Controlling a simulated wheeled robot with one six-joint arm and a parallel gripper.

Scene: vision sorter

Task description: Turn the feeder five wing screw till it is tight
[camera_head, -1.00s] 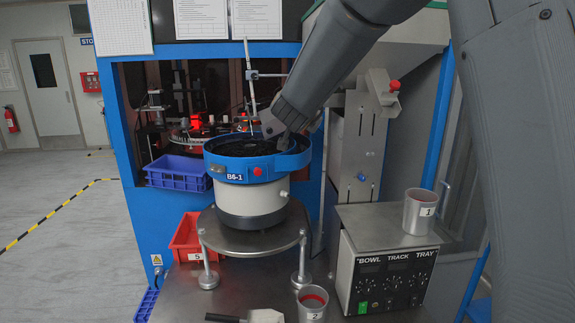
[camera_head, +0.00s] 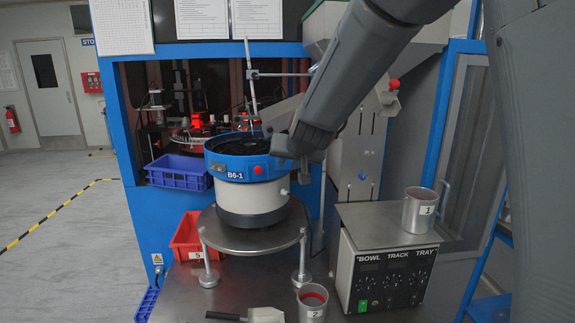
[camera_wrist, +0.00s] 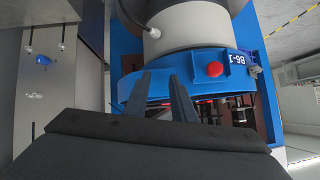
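The feeder bowl (camera_head: 240,195), marked B6-1, has a blue rim and a white body, and stands on a round steel plate. A red knob (camera_head: 257,170) sits on its rim, also seen in the wrist view (camera_wrist: 215,69). A small blue part (camera_head: 362,176) is on the steel chute column, also in the wrist view (camera_wrist: 42,59). I cannot tell which of these is the feeder five wing screw. My gripper (camera_head: 298,160) is at the bowl's right side. In the wrist view its fingers (camera_wrist: 161,82) are apart with nothing between them, near the blue rim.
A steel cup marked 1 (camera_head: 419,210) stands on the control box (camera_head: 388,275) at right. A cup marked 2 (camera_head: 312,303) and a scoop (camera_head: 262,315) are at the front. A red bin (camera_head: 187,238) and a blue crate (camera_head: 178,172) are left of the bowl. The steel column (camera_head: 356,150) is close right.

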